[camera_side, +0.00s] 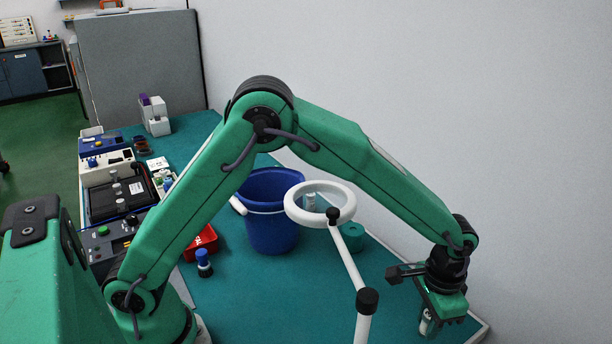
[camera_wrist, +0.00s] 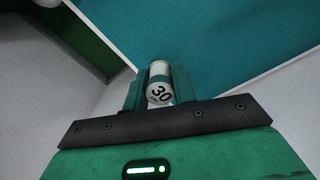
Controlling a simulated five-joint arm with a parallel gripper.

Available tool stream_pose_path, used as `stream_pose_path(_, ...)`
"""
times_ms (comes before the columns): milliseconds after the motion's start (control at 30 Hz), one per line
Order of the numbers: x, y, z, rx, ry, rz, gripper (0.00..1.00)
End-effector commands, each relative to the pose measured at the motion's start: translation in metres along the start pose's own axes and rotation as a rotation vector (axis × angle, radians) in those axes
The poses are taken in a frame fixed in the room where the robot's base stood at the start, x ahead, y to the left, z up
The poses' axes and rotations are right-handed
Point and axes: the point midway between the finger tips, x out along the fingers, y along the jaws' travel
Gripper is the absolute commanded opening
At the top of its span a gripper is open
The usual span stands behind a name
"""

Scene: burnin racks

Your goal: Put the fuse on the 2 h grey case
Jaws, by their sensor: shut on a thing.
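My gripper (camera_side: 428,313) is at the right of the side view, low over the front right corner of the teal table, pointing down. It is shut on a small pale cylinder, the fuse (camera_side: 427,327). In the wrist view the fuse (camera_wrist: 159,88) sits between the two green fingers, its end marked "30". Several cases stand in a row at the table's left, far from my gripper. One is a dark grey case (camera_side: 101,243) with a green knob, partly hidden by my arm. I cannot read any "2 h" marking.
A blue bucket (camera_side: 270,232) and a white ring lamp (camera_side: 347,213) stand between my gripper and the cases. A red box (camera_side: 203,243), a blue-topped bottle (camera_side: 204,265) and a teal roll (camera_side: 354,239) are nearby. A wall runs along the table's right side.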

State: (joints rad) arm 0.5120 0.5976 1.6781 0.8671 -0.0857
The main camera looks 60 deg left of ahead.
Motion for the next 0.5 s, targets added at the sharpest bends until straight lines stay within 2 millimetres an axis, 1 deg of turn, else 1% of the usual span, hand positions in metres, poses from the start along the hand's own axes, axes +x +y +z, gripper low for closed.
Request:
stream_pose_path(167, -0.031, 0.0, -0.001, 0.0, 0.007, 0.001, 0.03)
stream_pose_path(267, -0.059, 0.0, -0.001, 0.0, 0.01, 0.001, 0.03)
stream_pose_path(400, -0.106, 0.0, -0.002, 0.0, 0.01, 0.001, 0.03)
stream_pose_path(500, -0.136, 0.0, -0.001, 0.0, 0.008, 0.001, 0.03)
